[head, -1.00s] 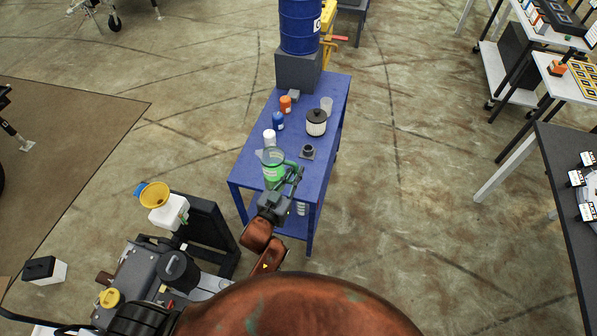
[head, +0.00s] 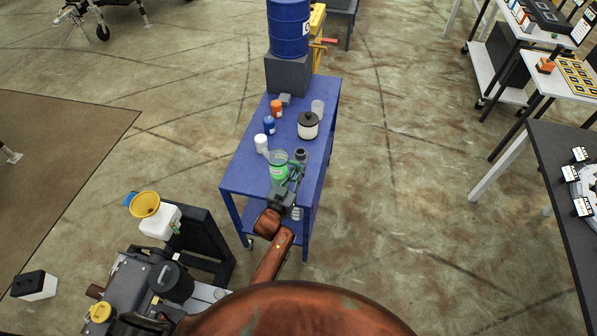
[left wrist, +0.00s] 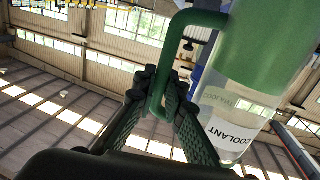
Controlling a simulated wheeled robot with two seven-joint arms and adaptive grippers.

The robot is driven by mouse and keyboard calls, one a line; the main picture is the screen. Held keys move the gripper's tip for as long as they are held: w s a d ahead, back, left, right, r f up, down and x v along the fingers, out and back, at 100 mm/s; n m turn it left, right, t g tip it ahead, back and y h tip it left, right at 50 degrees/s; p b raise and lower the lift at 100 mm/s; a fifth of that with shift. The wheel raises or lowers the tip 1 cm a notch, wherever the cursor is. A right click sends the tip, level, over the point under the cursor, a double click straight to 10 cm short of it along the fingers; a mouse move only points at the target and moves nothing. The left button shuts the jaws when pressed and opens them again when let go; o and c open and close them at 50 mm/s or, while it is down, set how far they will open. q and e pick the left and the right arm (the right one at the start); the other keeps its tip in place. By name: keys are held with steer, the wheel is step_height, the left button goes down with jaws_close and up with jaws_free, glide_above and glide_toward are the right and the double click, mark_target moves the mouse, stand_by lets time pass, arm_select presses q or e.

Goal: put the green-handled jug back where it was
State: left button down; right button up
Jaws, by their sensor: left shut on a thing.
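The green-handled jug (head: 278,171) is a clear vessel with a green band, over the near end of the blue table in the head view. My left gripper (head: 294,174) is shut on its handle, on the jug's right side. In the left wrist view the fingers (left wrist: 165,95) close around the green handle (left wrist: 183,45), and the jug's body (left wrist: 245,95) shows a COOLANT label. Whether the jug touches the table cannot be told. My right gripper is not in view.
The blue table (head: 243,175) also holds a white bottle (head: 261,143), a blue bottle (head: 269,125), an orange bottle (head: 277,108), a black-lidded canister (head: 308,126), a clear cup (head: 317,107) and a small dark fitting (head: 300,154) just beyond the jug. A blue drum (head: 289,30) stands behind.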

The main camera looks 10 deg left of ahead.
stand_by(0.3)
arm_select(q)
steer(key=shift+f, duration=0.2)
steer(key=c, duration=2)
jaws_free()
steer(key=shift+r, duration=0.1)
steer(key=v, duration=1.2)
steer(key=shift+p, duration=0.35)
